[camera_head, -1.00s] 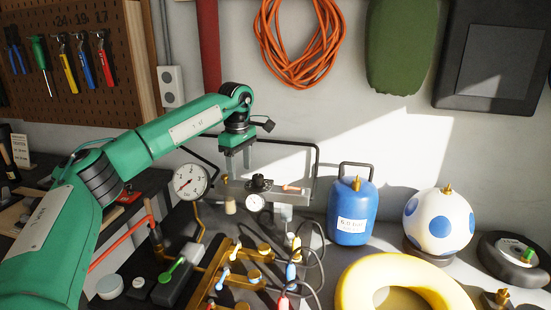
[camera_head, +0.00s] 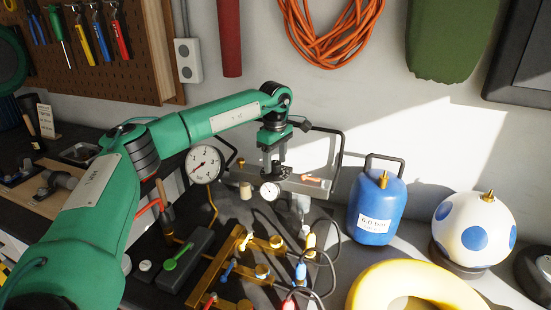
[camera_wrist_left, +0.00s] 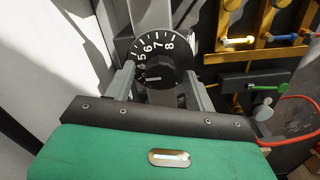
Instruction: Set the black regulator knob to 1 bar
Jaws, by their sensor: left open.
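The black regulator knob (camera_wrist_left: 155,76) shows in the left wrist view, with a white mark on its face. The black dial (camera_wrist_left: 152,48) around it has white numbers, with 5 to 8 readable; the lower ones are partly covered. My left gripper (camera_wrist_left: 158,88) is open, with one finger on each side of the knob; I cannot tell whether they touch it. In the head view my left gripper (camera_head: 271,170) points down over the metal regulator block (camera_head: 300,181) and hides the knob. A small white gauge (camera_head: 270,191) sits on the block's front.
A large round gauge (camera_head: 203,164) stands left of the block. Brass manifold pipes with coloured valves (camera_head: 262,243) lie in front. A blue gas bottle (camera_head: 376,208), a spotted ball (camera_head: 474,230) and a yellow ring (camera_head: 418,287) stand to the right.

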